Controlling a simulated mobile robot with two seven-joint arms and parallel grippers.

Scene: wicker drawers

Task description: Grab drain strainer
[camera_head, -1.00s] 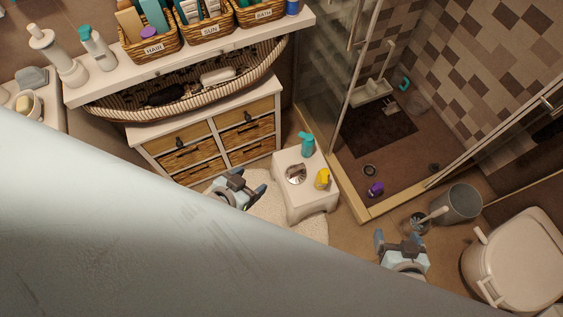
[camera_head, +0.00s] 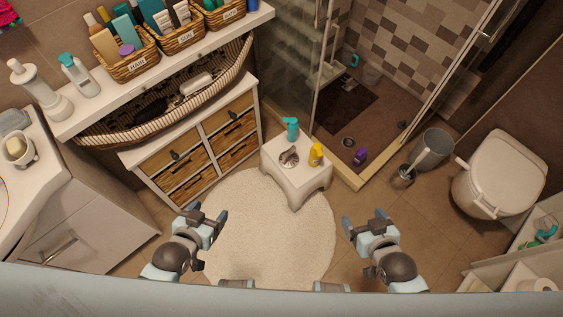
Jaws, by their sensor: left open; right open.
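A small dark ring-shaped piece with a lighter middle (camera_head: 348,142) lies on the brown shower floor; it looks like the drain strainer, but it is too small to be sure. Another small dark round spot (camera_head: 402,125), perhaps the drain, is farther right on that floor. My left gripper (camera_head: 208,213) is open and empty above the edge of the round rug. My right gripper (camera_head: 363,220) is open and empty over the tiled floor, nearer than the shower and apart from everything.
A white stool (camera_head: 297,180) holds a teal bottle (camera_head: 291,129) and a yellow bottle (camera_head: 315,154). A purple bottle (camera_head: 360,156) stands inside the shower sill (camera_head: 345,180). A toilet brush (camera_head: 403,176), grey bin (camera_head: 433,150) and toilet (camera_head: 500,175) are right. Wicker drawers (camera_head: 195,160) stand left.

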